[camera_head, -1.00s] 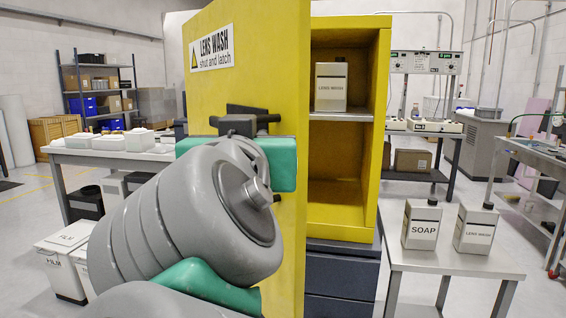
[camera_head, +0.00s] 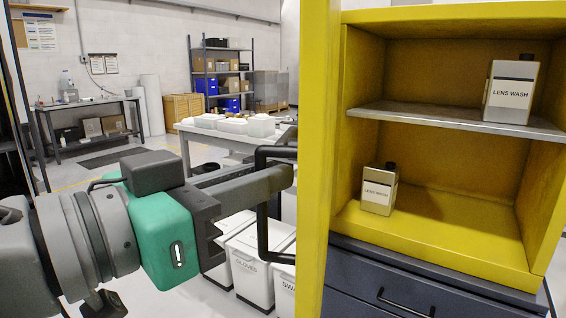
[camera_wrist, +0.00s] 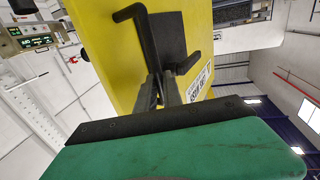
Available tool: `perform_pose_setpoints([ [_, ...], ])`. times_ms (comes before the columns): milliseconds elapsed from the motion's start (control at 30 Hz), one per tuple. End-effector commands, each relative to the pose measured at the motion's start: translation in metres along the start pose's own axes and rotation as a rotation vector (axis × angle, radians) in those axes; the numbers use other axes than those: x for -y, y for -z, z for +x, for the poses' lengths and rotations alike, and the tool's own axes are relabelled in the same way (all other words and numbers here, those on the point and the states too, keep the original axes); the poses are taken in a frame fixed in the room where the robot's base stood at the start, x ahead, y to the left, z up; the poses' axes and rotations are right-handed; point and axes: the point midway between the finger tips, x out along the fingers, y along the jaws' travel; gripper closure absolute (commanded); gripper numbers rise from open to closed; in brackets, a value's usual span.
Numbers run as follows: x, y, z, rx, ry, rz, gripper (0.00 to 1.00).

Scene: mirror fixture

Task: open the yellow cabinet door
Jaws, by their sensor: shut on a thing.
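The yellow cabinet (camera_head: 450,160) stands open at the right of the head view. Its yellow door (camera_head: 318,150) is swung out and seen nearly edge-on, left of the open shelves. The black door handle (camera_head: 263,225) is on the door's left side. My gripper (camera_head: 272,178) reaches it from the left and is shut on it. In the wrist view, the fingers (camera_wrist: 166,88) meet the black handle (camera_wrist: 146,45) on the yellow door face (camera_wrist: 105,45). The exact finger contact is partly hidden.
Lens wash bottles stand on the cabinet's upper shelf (camera_head: 511,90) and floor (camera_head: 379,188). Dark drawers (camera_head: 400,285) lie below. White bins (camera_head: 255,265) and a table with white containers (camera_head: 230,128) are behind my gripper. Floor at left is fairly open.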

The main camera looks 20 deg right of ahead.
Motion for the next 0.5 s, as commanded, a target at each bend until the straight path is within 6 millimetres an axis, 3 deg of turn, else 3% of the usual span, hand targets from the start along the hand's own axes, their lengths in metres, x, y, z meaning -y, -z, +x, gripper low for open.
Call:
perform_pose_setpoints([
  [267, 0.0004, 0.0031, 0.0009, -0.004, 0.000, 0.006, 1.00],
  [300, 0.0004, 0.0031, 0.0008, -0.004, 0.000, 0.006, 0.87],
  [500, 0.0004, 0.0022, 0.0000, -0.003, 0.003, 0.004, 0.70],
])
